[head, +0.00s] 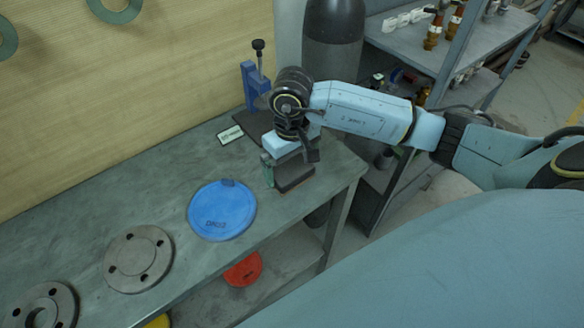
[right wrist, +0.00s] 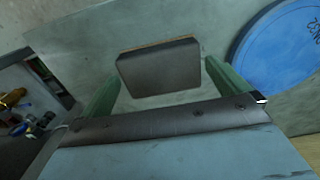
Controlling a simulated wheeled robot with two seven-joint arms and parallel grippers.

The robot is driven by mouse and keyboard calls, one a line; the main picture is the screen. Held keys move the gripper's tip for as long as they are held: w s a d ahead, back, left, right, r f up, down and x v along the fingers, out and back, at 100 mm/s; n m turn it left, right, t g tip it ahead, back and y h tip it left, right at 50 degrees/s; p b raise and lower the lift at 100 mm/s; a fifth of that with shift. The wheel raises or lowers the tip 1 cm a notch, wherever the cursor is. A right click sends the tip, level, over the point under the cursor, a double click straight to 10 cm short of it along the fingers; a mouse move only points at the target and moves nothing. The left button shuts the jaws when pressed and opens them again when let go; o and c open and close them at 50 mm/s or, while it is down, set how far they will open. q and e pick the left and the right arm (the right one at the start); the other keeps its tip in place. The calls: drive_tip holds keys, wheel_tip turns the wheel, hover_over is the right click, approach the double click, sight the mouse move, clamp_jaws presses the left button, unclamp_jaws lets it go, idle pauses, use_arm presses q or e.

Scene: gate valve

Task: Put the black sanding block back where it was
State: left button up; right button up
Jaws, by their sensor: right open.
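The black sanding block (head: 296,179) rests on the grey workbench (head: 100,220) near its right end. It has a dark top and a thin brown edge along the far side in the right wrist view (right wrist: 160,66). My right gripper (head: 289,168) is above the block, pointing down. Its two green fingers are open, one on each side of the block, with gaps showing in the right wrist view (right wrist: 160,80). The gripper body partly hides the block in the head view. My left gripper is in neither view.
A blue disc (head: 222,210) lies left of the block, with grey flanges (head: 138,259) farther left. A small white label card (head: 231,134) and a blue stand (head: 251,87) are behind. A dark cylinder (head: 333,35) and a shelf (head: 405,42) stand beyond the bench's right end.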

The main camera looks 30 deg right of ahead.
sight(291, 170)
wheel_tip(291, 170, up, 10)
idle(0.3)
drive_tip(key=shift+a+f, duration=0.1)
idle(1.3)
